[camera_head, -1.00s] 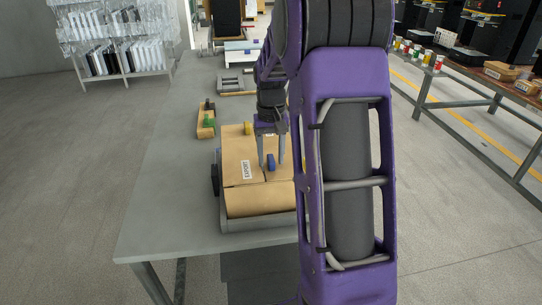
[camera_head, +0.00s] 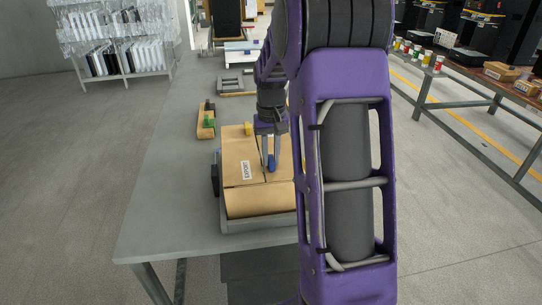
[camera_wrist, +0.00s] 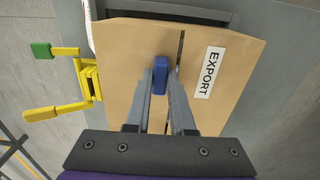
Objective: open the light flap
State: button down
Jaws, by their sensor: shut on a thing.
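A tan carton (camera_head: 256,204) sits in a grey tray (camera_head: 262,226) on the bench, with its flaps lying flat and a narrow slit between them. One flap bears a white EXPORT label (camera_head: 246,170), which also shows in the wrist view (camera_wrist: 209,72). The plain flap (camera_wrist: 128,62) beside it carries a blue tab (camera_wrist: 160,75). The flaps look much the same tan, so I cannot tell which is lighter. My gripper (camera_head: 269,165) points down at the carton, its fingers shut on the blue tab. My arm hides the carton's right side in the head view.
A yellow bracket (camera_wrist: 88,80) with a green-ended arm stands at the carton's edge in the wrist view. A wooden block with green and black parts (camera_head: 206,122) lies left of the carton. The bench's left side is clear.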

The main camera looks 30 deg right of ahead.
jog(key=shift+r, duration=0.2)
dwell(0.7)
jog(key=shift+s+d+r+t+y+p, duration=0.15)
jog(key=shift+d+r+y+p, duration=0.25)
jog(key=shift+y+p, duration=0.2)
jog(key=shift+s+d+r+t+y+p, duration=0.15)
jog(key=shift+d+r+y+p, duration=0.1)
jog(key=shift+r+y+p, duration=0.3)
jog(key=shift+d+r+t+y+p, duration=0.3)
jog(key=shift+d+r+y+p, duration=0.2)
jog(key=shift+y, duration=0.25)
jog(key=y, duration=0.1)
jog(key=d+y, duration=0.1)
jog(key=r+p, duration=0.1)
jog(key=shift+s+d+t+y, duration=0.25)
jog(key=shift+d+t+y, duration=0.05)
jog(key=shift+d+y, duration=0.1)
jog(key=d+y, duration=0.1)
jog(key=y, duration=0.1)
jog(key=d+r+t+y, duration=0.1)
jog(key=shift+s+d+y+p, duration=0.3)
jog(key=shift+s, duration=0.1)
jog(key=d+y, duration=0.1)
jog(key=s+d+y, duration=0.1)
jog(key=d, duration=0.1)
jog(key=shift+d+t+y, duration=0.15)
jog(key=shift+t+y, duration=0.15)
jog(key=shift+t, duration=0.1)
jog(key=shift+s+d+f, duration=0.15)
jog(key=shift+f, duration=0.1)
